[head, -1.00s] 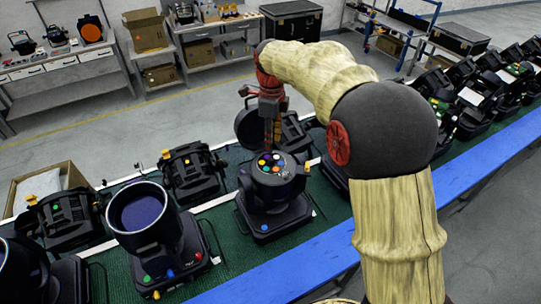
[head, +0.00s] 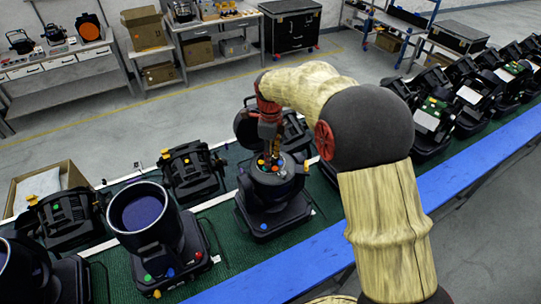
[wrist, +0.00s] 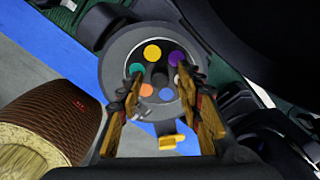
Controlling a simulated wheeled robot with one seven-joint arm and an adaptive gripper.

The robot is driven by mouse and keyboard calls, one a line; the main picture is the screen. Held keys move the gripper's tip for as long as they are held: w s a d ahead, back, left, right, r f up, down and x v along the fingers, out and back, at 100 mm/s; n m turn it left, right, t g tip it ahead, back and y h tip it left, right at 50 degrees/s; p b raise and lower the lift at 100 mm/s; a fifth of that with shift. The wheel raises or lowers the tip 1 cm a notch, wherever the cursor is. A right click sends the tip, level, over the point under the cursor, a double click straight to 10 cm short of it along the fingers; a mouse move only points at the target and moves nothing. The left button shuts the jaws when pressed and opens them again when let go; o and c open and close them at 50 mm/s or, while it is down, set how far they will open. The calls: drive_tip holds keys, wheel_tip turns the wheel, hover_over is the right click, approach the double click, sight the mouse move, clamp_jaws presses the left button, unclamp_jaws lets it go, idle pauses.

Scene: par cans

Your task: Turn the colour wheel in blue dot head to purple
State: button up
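The round black lamp head (head: 276,205) stands on the conveyor, with its colour wheel (head: 278,166) facing up. A small bluish mark shows low on its base. In the wrist view the colour wheel (wrist: 159,72) has a yellow disc at the top, purple at upper right, green at left, orange at lower left and blue at lower right. A pale spot shows by the right finger. My gripper (head: 268,160) is above the wheel, its fingers apart. In the wrist view my gripper (wrist: 159,82) has one finger near green and one near purple; contact cannot be told.
A wide-mouthed lamp (head: 140,215) stands left of the head and another black lamp (head: 190,172) behind it. More lamps line the green conveyor (head: 225,268). A blue rail (head: 300,265) runs along its front. Shelves and boxes stand at the back.

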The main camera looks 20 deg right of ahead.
drive_tip(key=shift+c, duration=1.1)
clamp_jaws()
